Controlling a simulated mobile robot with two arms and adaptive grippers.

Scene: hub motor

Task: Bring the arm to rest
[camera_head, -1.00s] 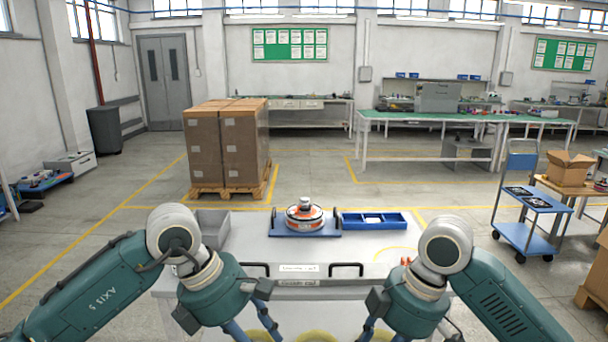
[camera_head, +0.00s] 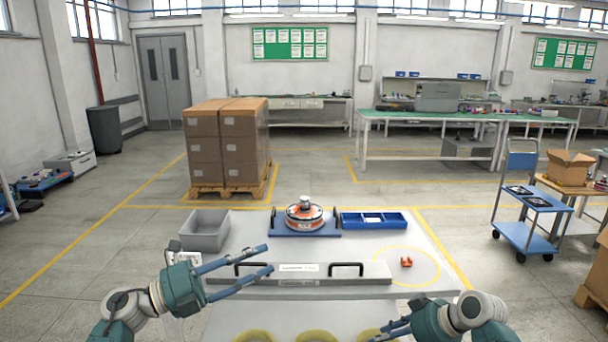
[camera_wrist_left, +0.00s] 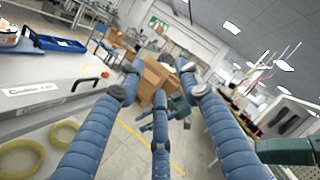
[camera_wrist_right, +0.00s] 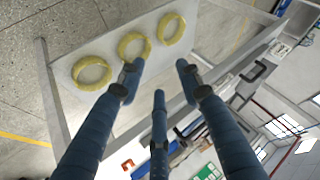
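My left gripper (camera_head: 268,260) is at the lower left of the head view, in front of the table's front edge, with its blue fingers spread and pointing right. In the left wrist view its fingers (camera_wrist_left: 160,82) stand apart with nothing between them. My right gripper (camera_head: 384,334) is low at the bottom of the head view, partly cut off. In the right wrist view its fingers (camera_wrist_right: 158,82) are spread and empty, with yellow rings beyond them. The hub motor (camera_head: 305,215), orange and white, sits on a blue base (camera_head: 284,225) on the table.
The white table (camera_head: 345,250) carries a grey bin (camera_head: 204,232), a blue divided tray (camera_head: 395,220) and a small red part (camera_head: 406,262) inside a yellow circle. Black handles (camera_head: 346,269) stand at the front. Several yellow rings (camera_wrist_right: 91,73) lie lower down. A blue cart (camera_head: 527,238) stands right.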

